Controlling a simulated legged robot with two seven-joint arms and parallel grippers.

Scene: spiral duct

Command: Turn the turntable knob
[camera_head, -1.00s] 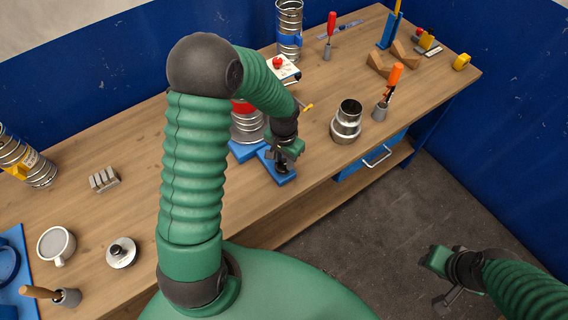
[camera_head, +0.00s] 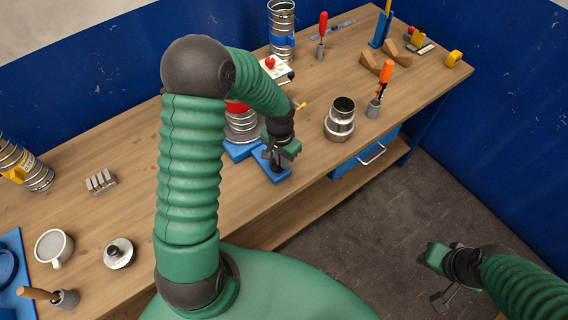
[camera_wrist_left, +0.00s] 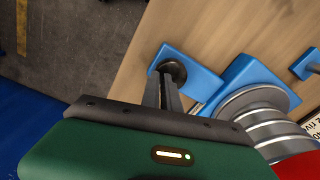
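The turntable's blue base (camera_head: 241,151) stands on the bench with a ribbed metal duct (camera_head: 243,128) and a red band on it. A blue arm plate (camera_head: 281,173) extends toward the bench's front edge. The dark round knob (camera_wrist_left: 173,70) sits on this plate in the left wrist view. My left gripper (camera_head: 276,162) is over the plate. Its fingers (camera_wrist_left: 162,88) reach the knob in the wrist view; I cannot tell whether they grip it. My right gripper (camera_head: 441,299) hangs over the floor, away from the bench; its finger opening is unclear.
A stepped metal cylinder (camera_head: 340,120) and an orange-handled tool (camera_head: 384,76) in a grey holder stand to the right. A white mug (camera_head: 54,247) and a round metal piece (camera_head: 118,252) are at the left. The bench front between is clear.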

